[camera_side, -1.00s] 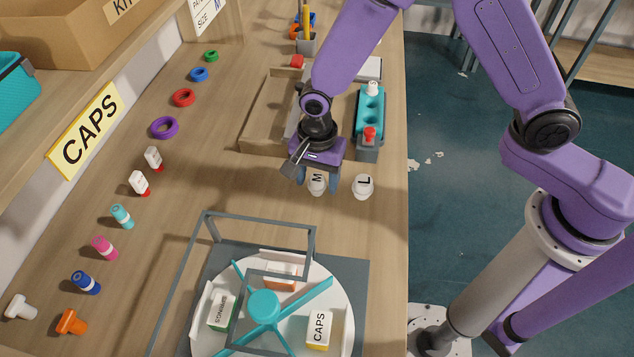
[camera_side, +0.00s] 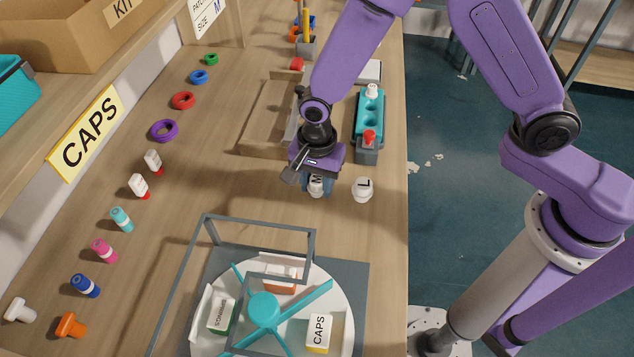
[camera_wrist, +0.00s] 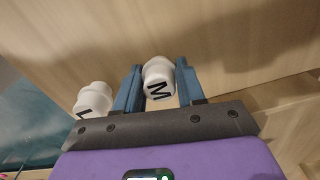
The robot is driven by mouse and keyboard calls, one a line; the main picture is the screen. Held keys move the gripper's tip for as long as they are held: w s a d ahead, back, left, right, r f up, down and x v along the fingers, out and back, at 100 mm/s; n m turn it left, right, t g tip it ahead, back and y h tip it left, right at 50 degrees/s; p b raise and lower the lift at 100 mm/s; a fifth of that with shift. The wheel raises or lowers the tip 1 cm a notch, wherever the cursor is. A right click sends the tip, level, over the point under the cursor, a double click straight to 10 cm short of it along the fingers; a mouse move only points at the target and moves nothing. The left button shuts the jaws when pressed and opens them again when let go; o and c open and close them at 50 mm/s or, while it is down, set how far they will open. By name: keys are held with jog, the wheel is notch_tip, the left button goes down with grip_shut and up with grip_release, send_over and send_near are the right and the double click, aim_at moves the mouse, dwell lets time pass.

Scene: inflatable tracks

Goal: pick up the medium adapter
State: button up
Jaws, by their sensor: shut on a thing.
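The medium adapter (camera_side: 316,184) is a white rounded piece marked M. It sits between the two blue fingers of my gripper (camera_side: 318,186), which is shut on it. In the wrist view the adapter (camera_wrist: 159,80) shows between the fingertips of my gripper (camera_wrist: 158,84), its M facing the camera. Whether its base touches the table is hard to tell. The large adapter (camera_side: 362,189), white and marked L, stands on the table just to the right. In the wrist view the large adapter (camera_wrist: 93,100) is left of the fingers, partly cut off by my gripper body.
A teal rack (camera_side: 369,108) and a wooden tray (camera_side: 262,118) stand behind my gripper. A grey frame (camera_side: 262,222) over a round turntable (camera_side: 345,300) with small boxes stands in front. Caps and rings line the left side. The table's right edge is close.

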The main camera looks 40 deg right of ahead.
aim_at(317, 178)
notch_tip(317, 178, up, 3)
jog(key=s+d+r, duration=0.8)
jog(key=s+r, duration=0.2)
jog(key=s, duration=0.1)
jog(key=w+d+f, duration=0.1)
jog(key=w+d, duration=0.7)
jog(key=w, duration=0.3)
jog(key=w+d+f+m, duration=0.1)
jog(key=w+d, duration=0.8)
jog(key=w, duration=0.2)
jog(key=shift+w+f, duration=0.15)
jog(key=shift+w, duration=0.15)
jog(key=shift+f, duration=2.95)
jog(key=shift+f, duration=0.95)
